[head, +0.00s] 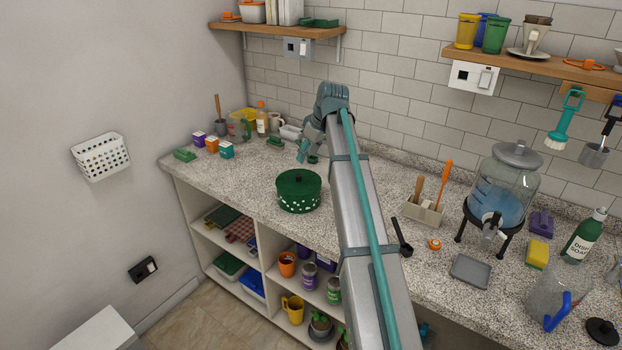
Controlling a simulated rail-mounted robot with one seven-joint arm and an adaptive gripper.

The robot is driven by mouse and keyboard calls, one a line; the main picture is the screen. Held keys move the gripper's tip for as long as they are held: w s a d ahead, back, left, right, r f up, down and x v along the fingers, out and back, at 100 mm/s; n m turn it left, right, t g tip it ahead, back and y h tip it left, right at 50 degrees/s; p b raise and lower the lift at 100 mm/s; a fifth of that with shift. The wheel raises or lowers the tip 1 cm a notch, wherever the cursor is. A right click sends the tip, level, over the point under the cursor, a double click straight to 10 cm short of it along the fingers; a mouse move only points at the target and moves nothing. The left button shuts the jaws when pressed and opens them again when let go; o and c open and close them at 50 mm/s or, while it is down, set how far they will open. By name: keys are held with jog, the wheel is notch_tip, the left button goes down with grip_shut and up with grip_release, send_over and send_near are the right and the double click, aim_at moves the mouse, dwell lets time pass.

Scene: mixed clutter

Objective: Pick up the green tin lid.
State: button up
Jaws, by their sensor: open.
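My gripper (306,152) is open and points down over the back of the counter, at the end of my raised arm. A small green piece (313,159) shows on the counter close beside the fingertips, partly hidden by the gripper. It may be the green tin lid, but it is too small to tell. I cannot see anything held between the fingers. A dark green pot (298,195) with white spots and its own green lid stands in front of the gripper.
Another green object (275,142) lies left of the gripper, and one (184,155) at the counter's left end. A utensil holder (423,212) and a glass dispenser (500,190) stand right of my arm. Counter left of the pot is clear.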

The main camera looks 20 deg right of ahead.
aim_at(299, 175)
jog(key=shift+p+x, duration=1.8)
jog(key=shift+x, duration=3.55)
grip_shut()
